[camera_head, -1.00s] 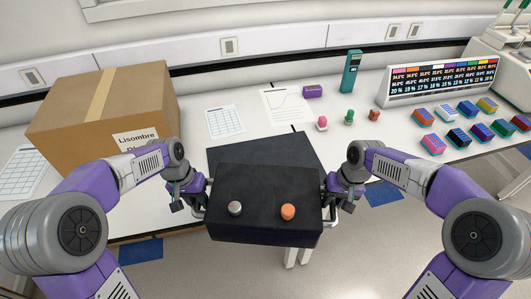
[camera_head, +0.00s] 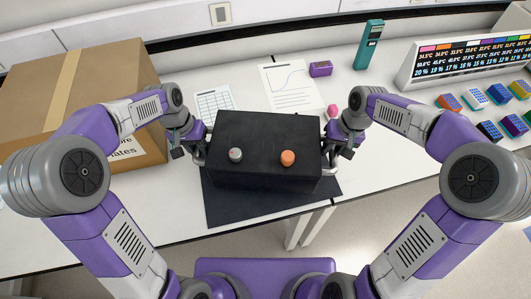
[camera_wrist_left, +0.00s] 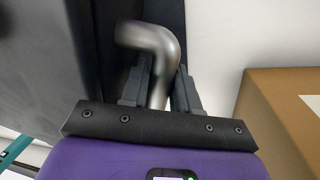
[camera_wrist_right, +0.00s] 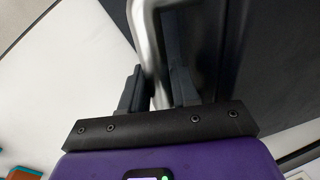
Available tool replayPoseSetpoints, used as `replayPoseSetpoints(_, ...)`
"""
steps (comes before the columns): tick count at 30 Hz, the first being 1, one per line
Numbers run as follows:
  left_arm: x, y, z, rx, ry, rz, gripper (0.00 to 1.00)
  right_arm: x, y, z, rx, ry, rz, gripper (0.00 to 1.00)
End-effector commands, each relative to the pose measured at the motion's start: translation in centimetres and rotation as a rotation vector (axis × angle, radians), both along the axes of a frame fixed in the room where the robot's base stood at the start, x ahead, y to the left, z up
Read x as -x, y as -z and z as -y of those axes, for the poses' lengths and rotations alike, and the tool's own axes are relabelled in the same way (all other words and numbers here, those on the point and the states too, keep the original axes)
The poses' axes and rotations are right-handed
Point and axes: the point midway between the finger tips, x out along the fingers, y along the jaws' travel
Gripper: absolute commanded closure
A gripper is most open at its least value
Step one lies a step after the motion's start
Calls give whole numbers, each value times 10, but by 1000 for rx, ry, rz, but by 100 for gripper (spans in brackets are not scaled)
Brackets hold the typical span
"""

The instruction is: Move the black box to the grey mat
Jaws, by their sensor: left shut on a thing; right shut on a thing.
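The black box (camera_head: 265,135) has a silver knob (camera_head: 235,155) and an orange knob (camera_head: 288,158) on its front. It is level between my two grippers, over the back part of the dark grey mat (camera_head: 240,208). Whether its underside touches the mat cannot be told. My left gripper (camera_head: 198,153) is shut on the box's left metal handle, which also shows between the fingers in the left wrist view (camera_wrist_left: 158,85). My right gripper (camera_head: 331,150) is shut on the right handle, seen in the right wrist view (camera_wrist_right: 150,60). The mat's back part is hidden.
A cardboard box (camera_head: 85,90) stands left of my left arm. Paper sheets (camera_head: 290,88), a purple block (camera_head: 320,69) and a teal device (camera_head: 369,42) lie or stand behind the black box. A display (camera_head: 470,60) and several coloured blocks are at right.

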Motion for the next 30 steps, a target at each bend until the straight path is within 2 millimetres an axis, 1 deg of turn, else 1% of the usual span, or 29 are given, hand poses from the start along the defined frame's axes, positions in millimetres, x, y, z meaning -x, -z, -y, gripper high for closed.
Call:
replayPoseSetpoints(1, -1, -3, 0, 1, 0, 5, 100, -1, -3, 0, -1, 0, 6, 100)
replayPoseSetpoints(17, -1, -2, 0, 2, 0, 6, 100, -1, -2, 0, -1, 0, 6, 100)
replayPoseSetpoints(30, -1, 9, 0, 2, 0, 6, 100, -1, 9, 0, -1, 0, 6, 100)
